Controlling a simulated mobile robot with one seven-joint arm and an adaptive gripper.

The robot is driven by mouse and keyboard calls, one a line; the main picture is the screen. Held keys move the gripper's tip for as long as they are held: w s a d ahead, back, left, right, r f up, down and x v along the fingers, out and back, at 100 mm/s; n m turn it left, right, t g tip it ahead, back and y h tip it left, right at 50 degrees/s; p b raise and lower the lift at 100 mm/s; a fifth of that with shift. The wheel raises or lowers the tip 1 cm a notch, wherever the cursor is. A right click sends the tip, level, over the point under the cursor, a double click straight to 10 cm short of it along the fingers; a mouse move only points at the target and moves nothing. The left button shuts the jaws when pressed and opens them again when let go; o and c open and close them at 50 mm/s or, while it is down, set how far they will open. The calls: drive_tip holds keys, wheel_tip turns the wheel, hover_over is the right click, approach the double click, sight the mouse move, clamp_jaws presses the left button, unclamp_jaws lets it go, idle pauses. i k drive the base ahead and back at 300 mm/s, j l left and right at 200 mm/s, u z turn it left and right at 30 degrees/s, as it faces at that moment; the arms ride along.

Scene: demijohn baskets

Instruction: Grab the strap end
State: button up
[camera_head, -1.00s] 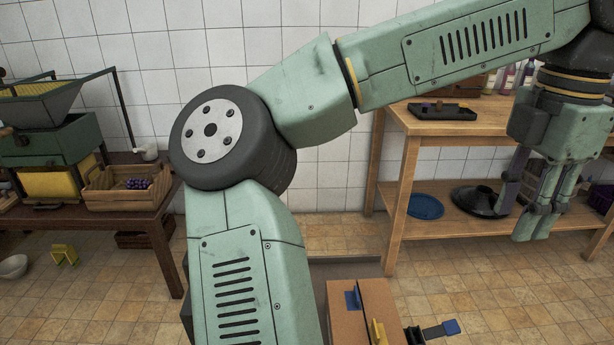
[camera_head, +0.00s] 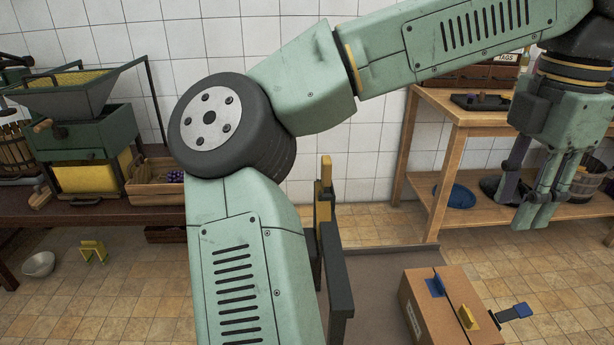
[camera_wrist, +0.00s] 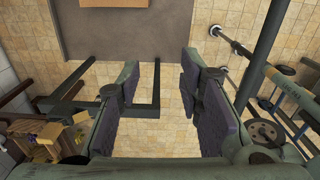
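A cardboard box (camera_head: 422,312) stands low at the bottom right of the head view, on a grey-brown surface. A blue piece (camera_head: 436,287) and a yellow piece (camera_head: 467,316) are on its top. A short dark strap with a blue end (camera_head: 520,310) sticks out at the box's right side. My gripper (camera_head: 530,195) hangs fingers down, above and apart from the strap end. In the wrist view its fingers (camera_wrist: 162,95) are spread with nothing between them. That view shows only an edge of the box (camera_wrist: 115,3); I cannot make out the strap there.
A dark upright frame with a yellow part (camera_head: 325,205) stands left of the box, beside my arm. A wooden shelf table (camera_head: 440,190) is at the back right. A dark bench (camera_head: 100,212) with a green crusher (camera_head: 85,135) is at left. Tiled floor lies between.

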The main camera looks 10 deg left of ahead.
sight(326, 165)
drive_tip(key=i+j, duration=0.1)
drive_tip(key=j, duration=0.3)
drive_tip(key=i+j, duration=0.1)
drive_tip(key=j, duration=0.3)
drive_tip(key=i+j, duration=0.1)
drive_tip(key=j, duration=0.3)
drive_tip(key=i+j+z, duration=0.1)
drive_tip(key=i+j, duration=0.2)
